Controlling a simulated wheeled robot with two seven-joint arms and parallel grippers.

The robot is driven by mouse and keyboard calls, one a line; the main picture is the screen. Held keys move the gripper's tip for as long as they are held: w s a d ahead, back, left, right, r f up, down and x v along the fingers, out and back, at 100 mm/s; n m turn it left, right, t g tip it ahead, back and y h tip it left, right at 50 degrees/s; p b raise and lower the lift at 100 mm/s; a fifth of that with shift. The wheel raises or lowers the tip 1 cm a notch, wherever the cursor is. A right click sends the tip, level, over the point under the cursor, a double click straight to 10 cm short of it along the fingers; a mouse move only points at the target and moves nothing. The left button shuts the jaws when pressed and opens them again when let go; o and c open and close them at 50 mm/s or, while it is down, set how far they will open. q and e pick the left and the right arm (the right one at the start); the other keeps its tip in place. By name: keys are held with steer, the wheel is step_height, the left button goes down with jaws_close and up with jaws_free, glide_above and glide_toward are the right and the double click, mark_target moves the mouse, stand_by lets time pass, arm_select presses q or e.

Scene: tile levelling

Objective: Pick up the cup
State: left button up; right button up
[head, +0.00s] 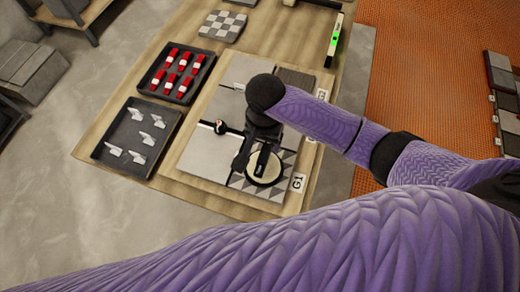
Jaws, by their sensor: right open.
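A round cream-coloured disc with a dark rim (272,174), which looks like the cup, lies on the tiles at the lower right of the tiled board (204,163). My right gripper (252,162) is over it, with its dark fingers open. The fingers and wrist cover part of the disc. I cannot tell whether the fingers touch it or which dark parts are its handle. My left gripper is not in view.
A small black, white and red object (220,127) sits on the tile joint left of my gripper. A tray of red wedges (152,91) and a tray of pale clips (106,154) lie to the left. A green-marked level (334,42) lies behind.

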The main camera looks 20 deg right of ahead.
mark_target(264, 154)
steer(key=f, duration=0.1)
steer(key=s+f+b, duration=0.1)
steer(key=f, duration=0.1)
step_height(264, 154, down, 4)
steer(key=shift+w+r+b, duration=0.15)
steer(key=shift+b, duration=0.65)
steer(key=shift+f, duration=0.25)
steer(key=shift+r, duration=0.1)
steer(key=shift+c, duration=0.6)
steer(key=c, duration=0.7)
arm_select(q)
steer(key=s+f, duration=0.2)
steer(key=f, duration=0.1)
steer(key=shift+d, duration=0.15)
arm_select(e)
jaws_close()
